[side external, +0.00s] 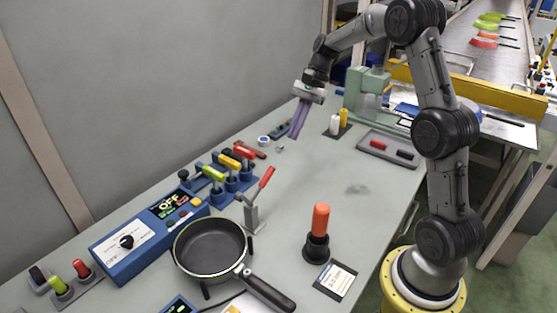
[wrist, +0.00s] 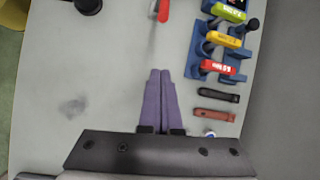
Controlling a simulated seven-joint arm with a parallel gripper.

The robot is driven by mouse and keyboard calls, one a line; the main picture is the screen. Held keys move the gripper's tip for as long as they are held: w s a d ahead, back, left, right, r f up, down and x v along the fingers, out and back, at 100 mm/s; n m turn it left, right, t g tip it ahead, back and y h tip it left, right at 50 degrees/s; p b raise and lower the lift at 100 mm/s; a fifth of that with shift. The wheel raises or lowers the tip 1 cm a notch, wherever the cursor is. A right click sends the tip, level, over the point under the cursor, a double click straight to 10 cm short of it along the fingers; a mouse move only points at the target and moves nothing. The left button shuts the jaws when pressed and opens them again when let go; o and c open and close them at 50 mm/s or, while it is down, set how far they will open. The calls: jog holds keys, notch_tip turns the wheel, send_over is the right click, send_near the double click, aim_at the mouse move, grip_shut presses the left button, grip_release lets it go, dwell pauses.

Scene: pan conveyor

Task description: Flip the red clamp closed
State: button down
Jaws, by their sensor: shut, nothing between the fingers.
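The red clamp has a red handle (side external: 266,177) on a grey metal body (side external: 251,214). It stands beside the dark frying pan (side external: 211,248), close to its rim, and its handle points up and tilts to the right. In the wrist view the red handle (wrist: 163,10) shows at the top edge, with its base cut off. My gripper (side external: 294,137) has long purple fingers. It is shut and empty, high above the table and beyond the clamp, well apart from it. In the wrist view the fingertips (wrist: 160,71) lie together below the handle.
An orange-handled tool (side external: 320,222) stands upright right of the pan. A grey tray (side external: 388,150) lies at the back right. The middle of the table (side external: 310,170) is clear.

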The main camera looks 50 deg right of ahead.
jog(key=shift+a, duration=0.1)
jog(key=a+f, duration=0.5)
jog(key=a, duration=0.2)
jog(key=shift+a+f, duration=0.2)
jog(key=shift+f, duration=0.1)
dwell(0.3)
jog(key=shift+a+r, duration=0.1)
jog(key=shift+r, duration=0.05)
jog(key=shift+a+r+h, duration=0.1)
jog(key=shift+r+h, duration=0.15)
jog(key=shift+h, duration=0.15)
